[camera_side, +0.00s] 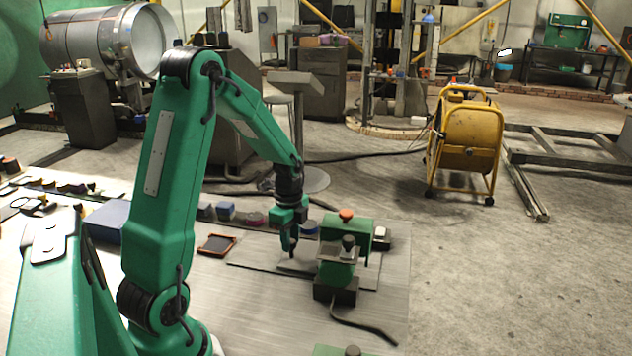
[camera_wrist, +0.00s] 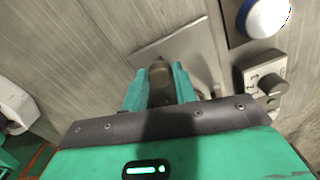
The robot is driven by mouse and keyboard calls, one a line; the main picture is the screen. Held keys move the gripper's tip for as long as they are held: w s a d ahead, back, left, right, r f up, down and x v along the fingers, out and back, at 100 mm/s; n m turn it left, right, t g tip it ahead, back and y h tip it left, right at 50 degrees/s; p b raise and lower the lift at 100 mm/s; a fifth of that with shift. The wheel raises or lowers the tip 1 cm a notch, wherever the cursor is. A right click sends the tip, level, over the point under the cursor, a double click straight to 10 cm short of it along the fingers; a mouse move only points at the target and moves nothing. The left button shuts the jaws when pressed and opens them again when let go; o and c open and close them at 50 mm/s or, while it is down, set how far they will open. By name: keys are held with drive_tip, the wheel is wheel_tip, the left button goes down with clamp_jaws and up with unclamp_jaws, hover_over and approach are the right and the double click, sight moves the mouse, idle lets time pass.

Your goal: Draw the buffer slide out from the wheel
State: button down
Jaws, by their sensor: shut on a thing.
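My gripper (camera_side: 290,252) points down just left of the green buffer unit (camera_side: 358,232). In the wrist view my gripper (camera_wrist: 160,82) has its two green fingers closed on a dark round knob (camera_wrist: 158,70). The knob appears to belong to the buffer slide, whose grey metal plate (camera_wrist: 181,48) lies under and beyond the fingers. In the side view the plate (camera_side: 290,266) shows low beside the unit, and my fingers hide the knob. I cannot make out the wheel clearly in either view.
The unit carries an orange knob (camera_side: 346,214) on top. A black cable (camera_side: 365,328) lies in front. An orange-edged tray (camera_side: 216,245) is at left.

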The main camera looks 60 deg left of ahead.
drive_tip(key=s+a, duration=0.8)
drive_tip(key=c, duration=1.1)
unclamp_jaws()
drive_tip(key=shift+r, duration=0.1)
wheel_tip(320, 180, up, 8)
drive_tip(key=shift+d, duration=0.1)
